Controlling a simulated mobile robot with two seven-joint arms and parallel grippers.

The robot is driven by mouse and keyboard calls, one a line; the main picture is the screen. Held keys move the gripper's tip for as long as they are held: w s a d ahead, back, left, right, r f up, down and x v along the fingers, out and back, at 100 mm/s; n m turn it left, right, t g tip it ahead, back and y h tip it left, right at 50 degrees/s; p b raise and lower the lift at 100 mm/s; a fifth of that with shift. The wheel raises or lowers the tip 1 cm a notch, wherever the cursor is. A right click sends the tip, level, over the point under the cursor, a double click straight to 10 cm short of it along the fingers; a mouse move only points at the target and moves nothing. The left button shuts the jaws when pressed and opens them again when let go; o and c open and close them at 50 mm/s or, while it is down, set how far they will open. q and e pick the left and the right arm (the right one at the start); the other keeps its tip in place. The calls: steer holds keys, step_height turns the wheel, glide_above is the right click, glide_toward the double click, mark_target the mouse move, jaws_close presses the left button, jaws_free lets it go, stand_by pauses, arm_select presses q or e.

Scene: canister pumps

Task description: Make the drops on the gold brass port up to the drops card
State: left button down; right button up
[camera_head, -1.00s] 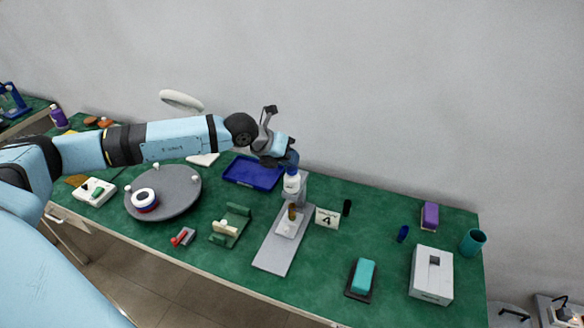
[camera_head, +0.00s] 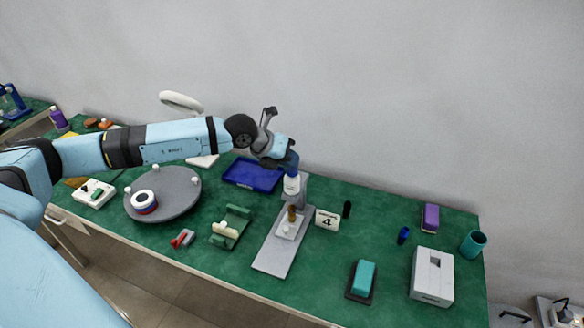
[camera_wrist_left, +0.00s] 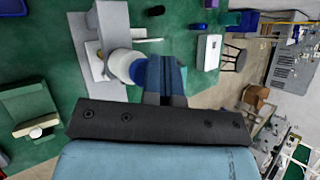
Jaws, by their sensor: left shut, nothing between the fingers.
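The drops card (camera_head: 327,219) is a small white upright card with a black "4", just right of the pump stand. The gold brass port (camera_head: 292,212) is a short brownish-gold upright piece over a white block on the grey stand (camera_head: 273,253). Any drops on it are too small to tell. A white canister (camera_head: 291,186) is at the back of the stand; it also shows in the left wrist view (camera_wrist_left: 122,64). My left gripper (camera_head: 291,167) is shut and empty, its blue fingertips at the canister's top; I cannot tell whether they touch. My right gripper is out of view.
A blue tray (camera_head: 252,174) and a grey round turntable (camera_head: 182,194) lie to the left. A green cradle (camera_head: 231,226) stands left of the stand. To the right are a dark blue cylinder (camera_head: 403,235), a teal block (camera_head: 363,275) and a white box (camera_head: 432,277).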

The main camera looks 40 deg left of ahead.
arm_select(q)
steer(key=shift+r, duration=0.7)
steer(key=shift+r+p, duration=1.25)
steer(key=shift+r, duration=1.3)
